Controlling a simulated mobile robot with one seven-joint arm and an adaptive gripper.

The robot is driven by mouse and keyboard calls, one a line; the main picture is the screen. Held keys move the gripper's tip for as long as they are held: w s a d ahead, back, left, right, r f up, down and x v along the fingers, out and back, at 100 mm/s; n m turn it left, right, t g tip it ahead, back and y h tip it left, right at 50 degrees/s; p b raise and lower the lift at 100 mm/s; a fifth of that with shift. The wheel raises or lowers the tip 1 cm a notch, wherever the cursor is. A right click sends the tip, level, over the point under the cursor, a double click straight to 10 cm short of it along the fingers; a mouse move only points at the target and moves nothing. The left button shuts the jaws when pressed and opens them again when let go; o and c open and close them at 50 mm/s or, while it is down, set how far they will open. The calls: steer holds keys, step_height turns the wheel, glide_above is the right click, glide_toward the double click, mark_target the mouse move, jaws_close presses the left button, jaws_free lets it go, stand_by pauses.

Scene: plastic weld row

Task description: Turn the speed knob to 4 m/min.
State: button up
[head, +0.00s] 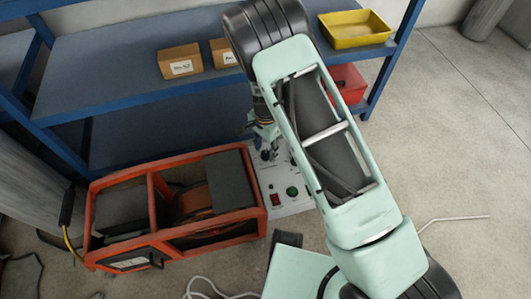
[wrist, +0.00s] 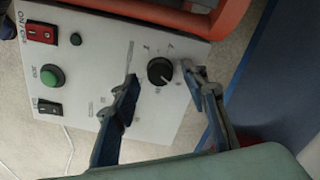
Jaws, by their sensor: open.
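The speed knob (wrist: 160,71) is a round black dial on a white control panel (wrist: 100,60) in the wrist view, with small marks around it. Its exact setting is too small to read. My gripper (wrist: 163,80) is open, with one finger on each side of the knob in the picture. I cannot tell whether either finger touches it. In the head view, my gripper (head: 265,140) is over the far end of the panel (head: 280,185), and my arm hides part of it. The knob is not clear there.
The panel also has a red switch (wrist: 41,33), a green button (wrist: 52,75) and a black switch (wrist: 47,107). An orange-framed machine (head: 262,228) stands left of the panel. A blue shelf (head: 120,60) with boxes and a yellow bin (head: 355,28) is behind.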

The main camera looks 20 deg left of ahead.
steer(key=shift+f, duration=0.7)
jaws_close()
steer(key=shift+n, duration=0.3)
